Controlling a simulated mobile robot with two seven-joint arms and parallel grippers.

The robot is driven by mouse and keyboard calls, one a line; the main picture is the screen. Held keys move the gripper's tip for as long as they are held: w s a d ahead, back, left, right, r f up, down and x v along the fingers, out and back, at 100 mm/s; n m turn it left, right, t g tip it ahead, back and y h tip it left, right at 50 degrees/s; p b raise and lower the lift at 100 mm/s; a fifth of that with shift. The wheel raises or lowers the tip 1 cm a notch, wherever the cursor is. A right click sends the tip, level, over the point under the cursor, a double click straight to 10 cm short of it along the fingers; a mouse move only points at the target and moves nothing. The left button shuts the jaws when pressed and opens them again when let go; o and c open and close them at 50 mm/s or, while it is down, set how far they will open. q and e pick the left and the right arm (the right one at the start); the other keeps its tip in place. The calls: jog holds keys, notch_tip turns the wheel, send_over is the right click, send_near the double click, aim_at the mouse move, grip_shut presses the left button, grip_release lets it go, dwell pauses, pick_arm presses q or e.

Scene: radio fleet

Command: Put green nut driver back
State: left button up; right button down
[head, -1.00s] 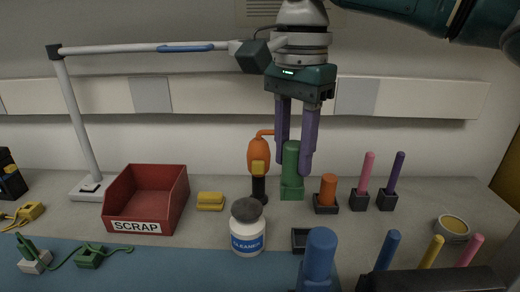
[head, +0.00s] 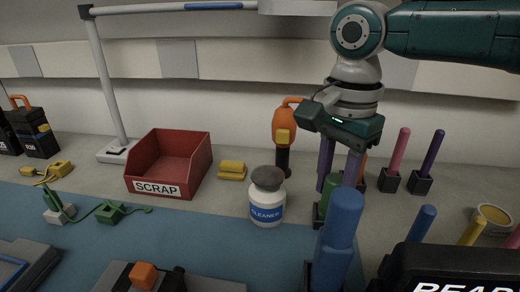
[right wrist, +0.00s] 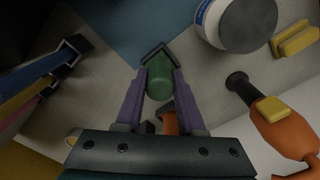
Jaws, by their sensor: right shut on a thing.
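The green nut driver (head: 321,211) is between the purple fingers of my right gripper (head: 336,192), which is shut on it. Its green handle also shows in the right wrist view (right wrist: 160,78), between the fingertips. A small black square holder (right wrist: 147,52) shows at the far end of the driver in that view. I cannot tell whether the driver's lower end is inside it or above it. In the head view a large blue handle (head: 341,225) in front hides the holder and the driver's lower part. My left gripper is not in view.
A white cleaner jar (head: 267,200) stands left of my gripper, with an orange tool (head: 285,130) behind it. Pink (head: 398,152) and purple (head: 431,152) drivers stand at the right. A red scrap bin (head: 170,165) is further left. The blue mat (head: 215,235) has clear room.

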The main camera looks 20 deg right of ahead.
jog(key=shift+f, duration=0.1)
jog(key=c, duration=0.5)
grip_release()
notch_tip(320, 180, up, 12)
jog(key=shift+r+p, duration=0.2)
jog(key=shift+p, duration=1)
